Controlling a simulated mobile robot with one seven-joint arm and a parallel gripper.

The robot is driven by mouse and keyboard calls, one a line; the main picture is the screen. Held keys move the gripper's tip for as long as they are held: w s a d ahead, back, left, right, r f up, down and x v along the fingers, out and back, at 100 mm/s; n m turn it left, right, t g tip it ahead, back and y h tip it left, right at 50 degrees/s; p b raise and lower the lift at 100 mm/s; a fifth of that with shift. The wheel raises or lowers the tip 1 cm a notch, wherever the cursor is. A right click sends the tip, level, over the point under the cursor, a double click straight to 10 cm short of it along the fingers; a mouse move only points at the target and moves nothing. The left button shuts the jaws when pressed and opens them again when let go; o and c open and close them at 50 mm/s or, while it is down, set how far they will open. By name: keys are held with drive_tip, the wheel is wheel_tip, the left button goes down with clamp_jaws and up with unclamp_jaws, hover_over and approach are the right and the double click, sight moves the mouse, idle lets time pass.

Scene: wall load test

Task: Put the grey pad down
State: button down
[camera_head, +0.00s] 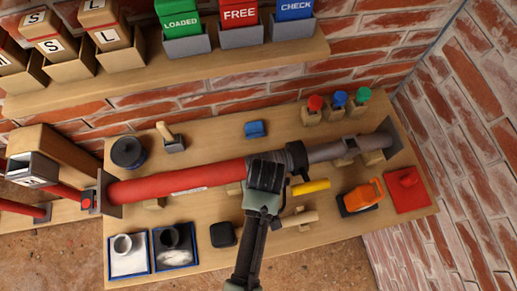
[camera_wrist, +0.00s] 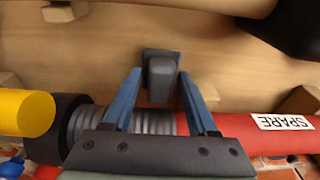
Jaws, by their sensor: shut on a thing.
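In the wrist view my gripper (camera_wrist: 159,74) has its two blue fingers closed on the grey pad (camera_wrist: 162,82), a small dark grey block with a wider plate at its far end. The pad is over the bare wooden board, beside the red cylinder. I cannot tell whether it touches the board. In the head view my dark wrist and arm cross the cylinder's right part and hide the fingertips and the pad.
The long red cylinder (camera_head: 180,182) lies across the wooden board (camera_head: 205,125); its "SPARE" label shows in the wrist view. A yellow rod (camera_head: 311,187) is close by. A black block (camera_head: 223,234), two blue-rimmed trays (camera_head: 129,275) and an orange tool (camera_head: 361,196) occupy the front.

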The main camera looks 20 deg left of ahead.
drive_tip(key=shift+w+a+f, duration=0.1)
drive_tip(key=shift+w+f, duration=0.1)
drive_tip(key=shift+f, duration=0.4)
drive_tip(key=shift+f, duration=0.1)
drive_tip(key=shift+c, duration=0.9)
unclamp_jaws()
